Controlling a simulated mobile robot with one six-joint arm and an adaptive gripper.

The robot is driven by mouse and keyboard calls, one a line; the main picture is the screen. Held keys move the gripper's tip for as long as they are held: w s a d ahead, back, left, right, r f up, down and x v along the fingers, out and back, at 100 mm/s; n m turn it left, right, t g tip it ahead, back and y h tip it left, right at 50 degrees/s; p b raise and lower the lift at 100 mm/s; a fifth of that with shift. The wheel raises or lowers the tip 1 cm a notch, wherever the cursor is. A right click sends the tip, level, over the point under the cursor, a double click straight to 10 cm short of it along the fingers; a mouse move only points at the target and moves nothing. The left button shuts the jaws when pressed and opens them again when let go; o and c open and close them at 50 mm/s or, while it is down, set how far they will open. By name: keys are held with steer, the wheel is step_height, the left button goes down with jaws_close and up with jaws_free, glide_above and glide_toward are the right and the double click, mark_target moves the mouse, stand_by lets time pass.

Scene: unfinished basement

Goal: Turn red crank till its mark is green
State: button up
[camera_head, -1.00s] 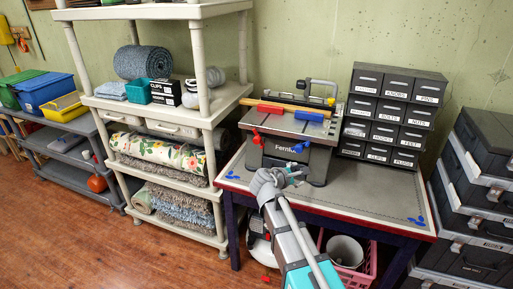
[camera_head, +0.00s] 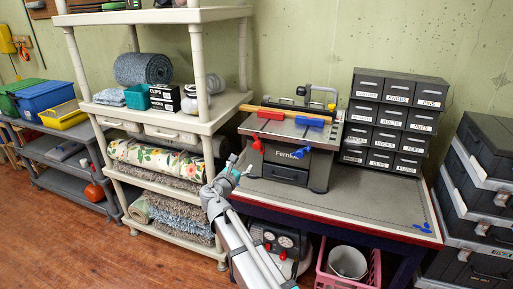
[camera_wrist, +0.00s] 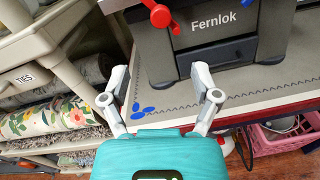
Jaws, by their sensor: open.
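The grey Fernlok bench machine (camera_head: 305,165) stands on the workbench. Its red crank (camera_head: 257,143) is at the left of its front, and a blue crank (camera_head: 299,153) is to the right. In the wrist view, the red crank (camera_wrist: 158,14) is at the top edge, cut off, with a red knob (camera_wrist: 175,29) on its arm. No coloured mark can be made out. My gripper (camera_head: 236,171) is left of and lower than the red crank in the head view. In the wrist view my gripper (camera_wrist: 160,80) is open and empty, its fingers spread below the crank.
The workbench (camera_head: 375,205) has free room at right; labelled drawers (camera_head: 395,120) stand behind. A beige shelf (camera_head: 165,122) with rugs is close on the left. A pink basket (camera_head: 340,278) sits under the bench, and dark cases (camera_head: 480,200) stand at right.

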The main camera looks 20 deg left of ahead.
mark_target(256, 147)
steer(key=shift+w, duration=0.1)
steer(key=w, duration=0.4)
steer(key=w+d, duration=0.1)
steer(key=w, duration=0.8)
steer(key=shift+w+d, duration=0.25)
steer(key=shift+d, duration=0.15)
steer(key=shift+c, duration=0.2)
jaws_close()
